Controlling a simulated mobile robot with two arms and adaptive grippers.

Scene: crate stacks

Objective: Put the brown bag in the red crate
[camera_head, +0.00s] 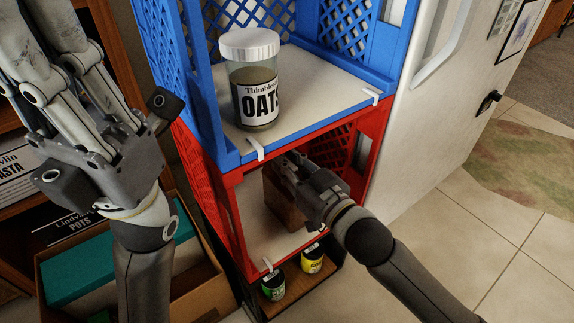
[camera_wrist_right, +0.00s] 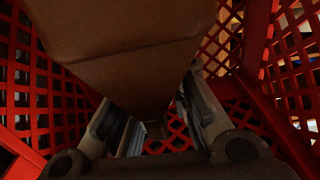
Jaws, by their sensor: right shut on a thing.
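The brown bag (camera_head: 284,205) is inside the red crate (camera_head: 232,205), the lower crate of the stack, just behind its open front. My right gripper (camera_head: 293,172) reaches in through that front and is shut on the bag. The wrist view shows the bag (camera_wrist_right: 140,60) between the two fingers, with red lattice walls (camera_wrist_right: 48,98) around it. I cannot tell whether the bag's bottom touches the crate floor. My left gripper (camera_head: 55,45) is raised at the upper left, away from the crates. Its fingertips are cut off by the frame edge.
A blue crate (camera_head: 185,90) sits on the red one and holds a jar of oats (camera_head: 253,85). Two small jars, green (camera_head: 272,284) and yellow (camera_head: 312,260), stand below the red crate. A box (camera_head: 190,285) is at the lower left. Tiled floor (camera_head: 440,245) is clear on the right.

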